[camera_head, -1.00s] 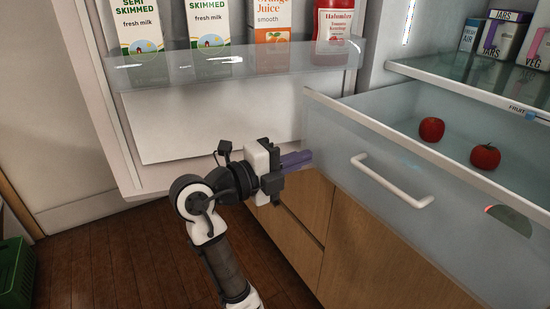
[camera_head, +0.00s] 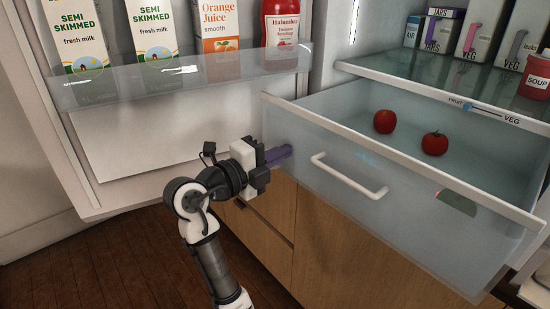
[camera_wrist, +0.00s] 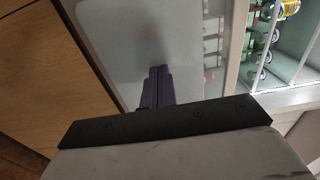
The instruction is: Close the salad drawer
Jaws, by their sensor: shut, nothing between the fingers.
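The salad drawer (camera_head: 330,137) is a clear, bluish bin pulled out from the fridge, with a white front rim and a white bar handle (camera_head: 348,177). In the wrist view the fingers (camera_wrist: 157,86) point at the translucent drawer front (camera_wrist: 150,40). I cannot tell whether the tips touch it.
The open fridge door (camera_head: 130,150) stands on the left, its shelf (camera_head: 190,68) holding cartons and a ketchup bottle. A glass shelf (camera_head: 440,80) with boxes and a soup can is above the drawer. Wooden cabinet fronts (camera_head: 340,250) are below.

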